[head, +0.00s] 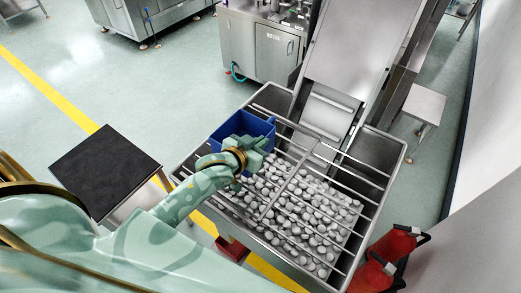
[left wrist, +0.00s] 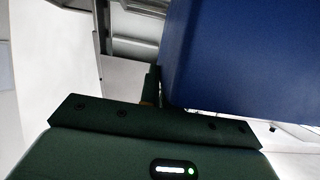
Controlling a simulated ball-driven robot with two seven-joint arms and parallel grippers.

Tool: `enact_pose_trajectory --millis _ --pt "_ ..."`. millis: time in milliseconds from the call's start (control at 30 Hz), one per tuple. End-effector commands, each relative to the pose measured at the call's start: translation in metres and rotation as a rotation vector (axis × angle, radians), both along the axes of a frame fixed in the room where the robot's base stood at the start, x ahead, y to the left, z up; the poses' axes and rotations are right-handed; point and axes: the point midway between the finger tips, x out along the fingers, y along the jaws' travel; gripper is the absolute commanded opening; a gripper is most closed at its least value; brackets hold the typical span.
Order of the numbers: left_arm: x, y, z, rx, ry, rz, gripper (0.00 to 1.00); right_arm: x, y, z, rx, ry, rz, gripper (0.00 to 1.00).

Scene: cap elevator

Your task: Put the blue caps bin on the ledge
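The blue caps bin (head: 232,126) is at the far left corner of the metal hopper, over its bars, in the head view. I cannot tell whether it rests on the bars or hangs above them. My left gripper (head: 250,153) is at the bin's near side and appears shut on it. In the left wrist view the bin (left wrist: 235,55) fills the upper right, with a dark finger (left wrist: 151,85) against its left edge; the other finger is hidden. The hopper's metal rim (head: 292,268) is the ledge-like edge nearest me. My right gripper is not in view.
The hopper holds many grey-white caps (head: 300,215) under metal bars. A steel elevator chute (head: 355,50) rises behind it. A black-topped stand (head: 105,170) is at left, and red fire extinguishers (head: 385,262) stand at lower right. Floor at upper left is open.

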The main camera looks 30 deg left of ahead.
Motion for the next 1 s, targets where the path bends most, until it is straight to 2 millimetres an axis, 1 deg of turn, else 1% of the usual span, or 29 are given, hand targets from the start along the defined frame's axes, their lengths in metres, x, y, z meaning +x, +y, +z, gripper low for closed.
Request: enact_pose_trajectory --millis 33,100,233,500,600,633,700,1000 --pt "0.005 0.001 -0.006 0.001 -0.001 0.0 0.0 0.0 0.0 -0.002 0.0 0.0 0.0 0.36" --pt "0.004 0.0 -0.018 0.0 0.002 0.0 0.0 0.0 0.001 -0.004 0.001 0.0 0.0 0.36" --pt "0.004 0.0 -0.033 -0.001 -0.001 -0.001 0.0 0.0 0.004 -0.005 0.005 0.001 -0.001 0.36" --pt "0.004 0.0 -0.034 0.001 -0.002 0.0 0.0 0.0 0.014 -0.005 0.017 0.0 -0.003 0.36" --pt "0.004 0.0 -0.037 0.001 -0.002 0.0 0.0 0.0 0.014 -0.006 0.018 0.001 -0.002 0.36" --pt "0.003 0.0 -0.037 0.0 -0.001 -0.001 0.1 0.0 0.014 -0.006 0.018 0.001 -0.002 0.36" --pt "0.003 0.0 -0.037 0.0 -0.001 -0.001 0.26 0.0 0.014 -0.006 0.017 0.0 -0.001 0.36" --pt "0.003 0.0 -0.035 0.001 -0.001 0.0 0.26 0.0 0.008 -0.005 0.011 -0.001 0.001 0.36"
